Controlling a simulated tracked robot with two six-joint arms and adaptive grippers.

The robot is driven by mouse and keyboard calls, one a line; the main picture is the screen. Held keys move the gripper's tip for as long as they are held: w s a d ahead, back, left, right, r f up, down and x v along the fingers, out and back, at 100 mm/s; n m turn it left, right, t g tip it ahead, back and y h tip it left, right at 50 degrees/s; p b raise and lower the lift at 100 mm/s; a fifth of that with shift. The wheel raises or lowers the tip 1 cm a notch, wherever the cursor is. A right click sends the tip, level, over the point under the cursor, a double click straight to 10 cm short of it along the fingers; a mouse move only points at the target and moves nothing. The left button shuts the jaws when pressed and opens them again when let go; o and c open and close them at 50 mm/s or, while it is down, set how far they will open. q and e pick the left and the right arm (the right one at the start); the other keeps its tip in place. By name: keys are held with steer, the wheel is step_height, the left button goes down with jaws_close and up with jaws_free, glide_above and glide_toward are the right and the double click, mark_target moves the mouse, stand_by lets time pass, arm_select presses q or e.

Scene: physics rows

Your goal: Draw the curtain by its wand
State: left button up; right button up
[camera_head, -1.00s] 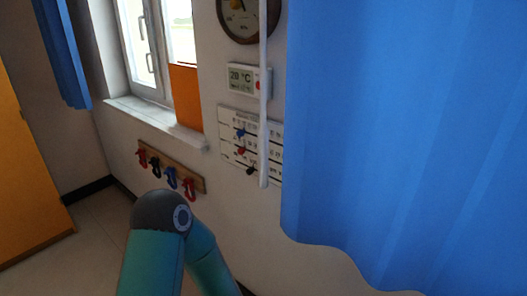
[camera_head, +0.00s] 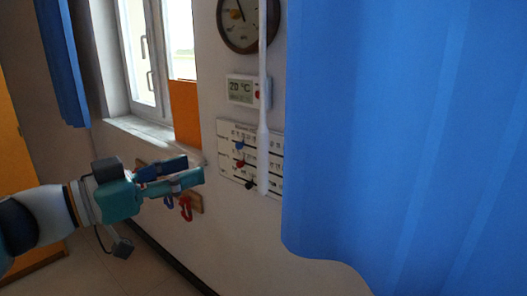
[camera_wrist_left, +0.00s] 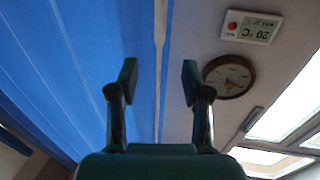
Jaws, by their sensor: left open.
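A white wand (camera_head: 262,125) hangs upright at the left edge of a blue curtain (camera_head: 390,150) in the head view. The curtain covers the right side. My left gripper (camera_head: 195,170) is open and empty, to the left of the wand's lower end and apart from it in the picture. In the left wrist view the wand (camera_wrist_left: 160,45) runs between the two open fingers of my left gripper (camera_wrist_left: 157,80), apart from both, with the curtain (camera_wrist_left: 60,70) to its left. My right gripper is in neither view.
Behind the wand, the wall holds a round gauge (camera_head: 240,22), a thermometer display (camera_head: 241,90) and a calendar board (camera_head: 232,150). A hook rack (camera_head: 196,201) is partly hidden by my left gripper. A window (camera_head: 145,55) with a sill (camera_head: 150,131) is at the left.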

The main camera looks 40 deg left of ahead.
mark_target(258, 149)
arm_select(q)
steer(key=p+x, duration=0.5)
steer(key=x, duration=1)
steer(key=shift+w+f, duration=0.1)
steer(key=shift+w+d+p, duration=0.15)
steer(key=shift+w+p, duration=0.2)
steer(key=shift+w, duration=0.3)
steer(key=shift+c, duration=0.2)
jaws_close()
